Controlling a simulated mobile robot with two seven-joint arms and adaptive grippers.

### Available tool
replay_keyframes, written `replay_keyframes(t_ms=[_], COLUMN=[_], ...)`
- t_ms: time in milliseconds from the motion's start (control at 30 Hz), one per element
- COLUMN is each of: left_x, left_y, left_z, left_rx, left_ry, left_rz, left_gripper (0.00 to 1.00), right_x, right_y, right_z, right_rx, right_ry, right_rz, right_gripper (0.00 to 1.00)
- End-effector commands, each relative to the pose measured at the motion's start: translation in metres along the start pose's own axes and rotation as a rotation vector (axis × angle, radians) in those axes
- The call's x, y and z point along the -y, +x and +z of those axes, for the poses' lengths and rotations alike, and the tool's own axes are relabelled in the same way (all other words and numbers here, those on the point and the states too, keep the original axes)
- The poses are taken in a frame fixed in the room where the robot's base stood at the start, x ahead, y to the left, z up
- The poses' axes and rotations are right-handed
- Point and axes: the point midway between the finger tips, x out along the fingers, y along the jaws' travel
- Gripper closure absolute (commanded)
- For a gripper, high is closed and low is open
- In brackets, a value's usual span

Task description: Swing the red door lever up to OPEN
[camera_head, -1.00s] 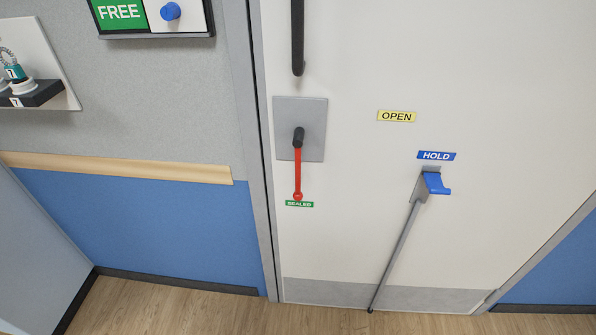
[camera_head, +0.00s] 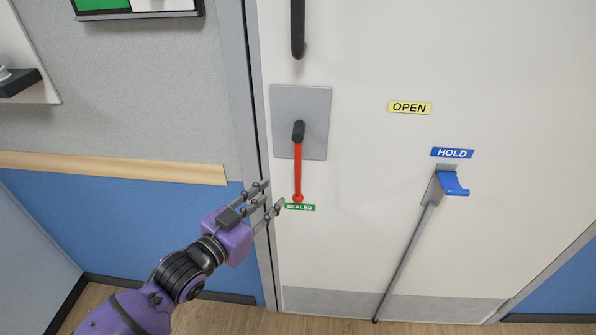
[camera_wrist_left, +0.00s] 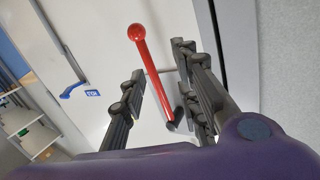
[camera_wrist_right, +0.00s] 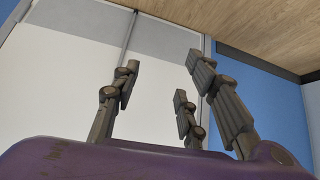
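The red door lever (camera_head: 298,172) hangs straight down from a dark pivot on a grey plate (camera_head: 315,100), its ball end at the green SEALED label (camera_head: 300,207). The yellow OPEN label (camera_head: 409,107) is up and to the right of the lever. My left gripper (camera_head: 271,197) is open just left of the lever's lower end. In the left wrist view the red lever (camera_wrist_left: 150,70) shows between the spread fingers, with no visible contact. My right gripper (camera_wrist_right: 157,88) is open and empty in the right wrist view, facing the door's lower part and floor; it is outside the head view.
A blue hook (camera_head: 452,184) with a grey rod stands on the door under the HOLD label (camera_head: 452,153). A black handle (camera_head: 298,30) is above the lever plate. The door frame (camera_head: 256,150) and a wooden wall rail (camera_head: 110,168) are to the left.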

Motion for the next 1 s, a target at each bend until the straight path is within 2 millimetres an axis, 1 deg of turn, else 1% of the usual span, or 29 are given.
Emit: replay_keyframes(t_ms=[33, 100, 133, 200, 300, 367, 600, 700, 833, 1000], left_x=[0.001, 0.000, -0.002, -0.008, -0.008, -0.009, -0.012, -0.013, -0.015, -0.015], left_y=[0.009, 0.016, 0.016, 0.014, 0.020, 0.027, 0.066, 0.078, 0.088, 0.090], left_z=[-0.015, -0.035, -0.040, -0.043, -0.050, -0.052, -0.057, -0.057, -0.057, -0.057], left_rx=[-0.032, -0.070, -0.081, -0.094, -0.113, -0.114, -0.114, -0.112, -0.111, -0.110], left_ry=[0.006, -0.013, -0.035, -0.095, -0.128, -0.128, -0.125, -0.124, -0.125, -0.124], left_rz=[0.029, 0.064, 0.080, 0.096, 0.100, 0.099, 0.098, 0.097, 0.097, 0.097], left_gripper=[0.70, 0.70, 0.70, 0.70, 0.70, 0.70, 0.70, 0.70, 0.70, 0.70], right_x=[0.000, 0.000, 0.000, -0.001, -0.001, -0.001, -0.002, -0.002, -0.003, -0.003], right_y=[0.003, 0.004, 0.004, 0.003, 0.001, 0.001, -0.002, -0.003, -0.004, -0.005], right_z=[0.004, 0.002, -0.001, -0.008, -0.015, -0.016, -0.011, -0.009, -0.006, -0.004], right_rx=[0.002, -0.004, -0.010, -0.025, -0.040, -0.041, -0.028, -0.025, -0.020, -0.016], right_ry=[0.000, 0.000, -0.001, -0.002, -0.003, -0.003, -0.001, -0.002, -0.002, -0.002], right_rz=[0.002, 0.003, 0.003, 0.004, 0.005, 0.005, 0.006, 0.006, 0.007, 0.006], right_gripper=[0.60, 0.60, 0.60, 0.60, 0.60, 0.60, 0.60, 0.60, 0.60, 0.60])
